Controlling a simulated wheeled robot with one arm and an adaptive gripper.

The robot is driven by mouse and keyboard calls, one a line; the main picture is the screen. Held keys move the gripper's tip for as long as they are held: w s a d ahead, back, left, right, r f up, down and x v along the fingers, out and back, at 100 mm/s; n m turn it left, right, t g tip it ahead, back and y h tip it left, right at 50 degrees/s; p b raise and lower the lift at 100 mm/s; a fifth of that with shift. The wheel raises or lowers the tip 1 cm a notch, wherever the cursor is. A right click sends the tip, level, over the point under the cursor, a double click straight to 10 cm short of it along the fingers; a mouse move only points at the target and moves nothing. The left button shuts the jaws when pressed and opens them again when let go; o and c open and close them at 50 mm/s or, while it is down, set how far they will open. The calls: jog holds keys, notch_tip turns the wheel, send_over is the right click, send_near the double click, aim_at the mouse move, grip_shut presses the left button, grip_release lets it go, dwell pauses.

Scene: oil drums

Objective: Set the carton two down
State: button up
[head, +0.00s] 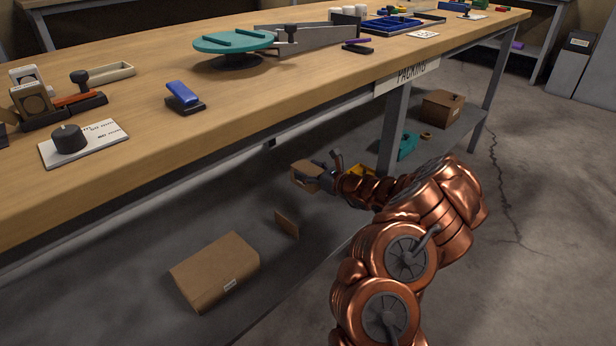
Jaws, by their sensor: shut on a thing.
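My gripper (318,174) reaches under the bench top, above the lower shelf (130,290). It is shut on a small brown carton (304,176), which juts out to the left of the fingers. The gripper partly hides the carton, and no number on it can be read. The carton appears held above the shelf; the exact gap cannot be told. A larger brown carton (216,270) with a white label lies on the shelf at the lower left. Another brown carton (441,107) stands on the shelf at the far right.
A thin brown piece (287,223) stands tilted on the shelf below my gripper. A bench leg (394,130) and a teal object (408,145) are to the right. The bench top (240,110) overhangs the shelf. Bare shelf lies around the large carton.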

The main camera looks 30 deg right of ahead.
notch_tip(320, 180, down, 10)
jog(key=b, duration=0.4)
jog(key=shift+r, duration=0.3)
jog(key=o, duration=1.2)
jog(key=shift+c, duration=0.2)
jog(key=shift+s, duration=0.1)
jog(key=p+v, duration=0.4)
jog(key=v, duration=0.6)
jog(key=shift+s+d+r, duration=0.15)
jog(key=shift+s, duration=0.05)
jog(key=shift+p+v, duration=0.4)
jog(key=shift+v, duration=0.35)
